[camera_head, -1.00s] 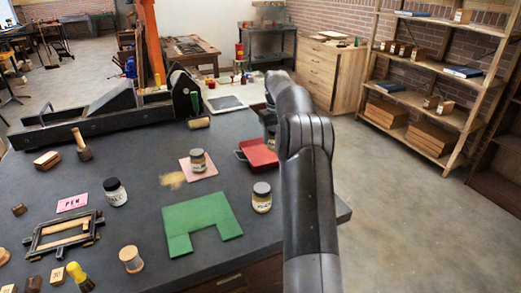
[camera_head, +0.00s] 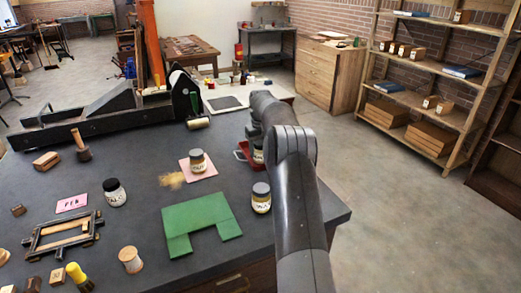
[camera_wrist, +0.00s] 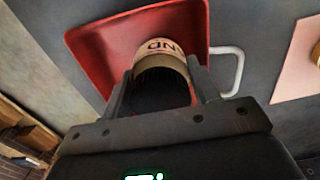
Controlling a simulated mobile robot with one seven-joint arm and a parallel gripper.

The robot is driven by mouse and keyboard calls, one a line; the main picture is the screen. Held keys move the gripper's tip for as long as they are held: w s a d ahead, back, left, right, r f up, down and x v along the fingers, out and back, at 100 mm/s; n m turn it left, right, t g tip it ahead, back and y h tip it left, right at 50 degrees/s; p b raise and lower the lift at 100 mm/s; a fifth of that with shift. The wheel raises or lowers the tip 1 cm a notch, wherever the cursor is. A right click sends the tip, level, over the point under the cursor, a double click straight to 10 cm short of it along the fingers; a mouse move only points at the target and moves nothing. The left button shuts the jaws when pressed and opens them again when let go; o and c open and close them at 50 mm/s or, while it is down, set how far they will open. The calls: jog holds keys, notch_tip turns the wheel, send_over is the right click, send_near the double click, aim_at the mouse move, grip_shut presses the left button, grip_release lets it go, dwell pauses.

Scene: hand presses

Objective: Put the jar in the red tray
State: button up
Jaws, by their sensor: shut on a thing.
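In the head view the held jar (camera_head: 258,152) shows beside my arm, over the red tray (camera_head: 241,154), which my arm mostly hides. The tray has a pale handle at its side.
Other jars stand on the dark table: one (camera_head: 197,161) on a pink card, one (camera_head: 261,198) by the green mat (camera_head: 200,222), one (camera_head: 115,193) farther left. A black press (camera_head: 95,120) stands at the back left. Table between mat and tray is fairly clear.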

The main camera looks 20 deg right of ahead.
jog(key=shift+f, duration=0.1)
jog(key=o, duration=1.1)
